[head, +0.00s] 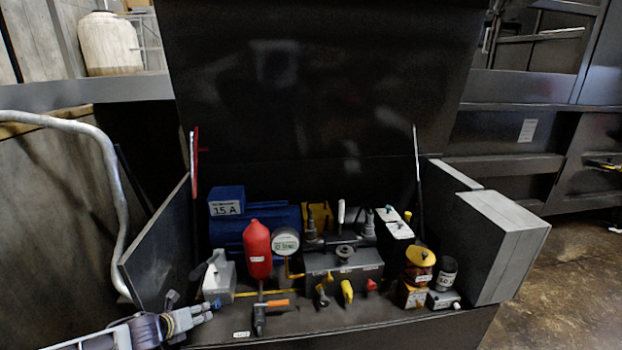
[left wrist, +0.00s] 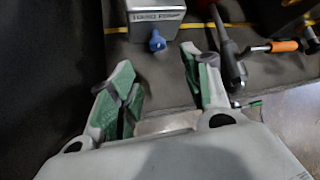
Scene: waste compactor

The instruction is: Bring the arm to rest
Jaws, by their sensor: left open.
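My left arm comes in at the lower left of the head view. Its gripper (head: 205,311) is at the front left edge of the dark compactor box (head: 370,325). In the left wrist view the gripper (left wrist: 160,78) is open, with its green-padded fingers apart and nothing between them. A grey metal box (head: 219,279) with a blue knob stands just beyond the fingertips; it also shows in the left wrist view (left wrist: 135,22). The fingers look clear of it. My right gripper is not in view.
A gauge (head: 285,241), a grey valve block (head: 343,270) and a yellow-topped part (head: 420,257) fill the box. A bent pipe (head: 115,180) stands at left.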

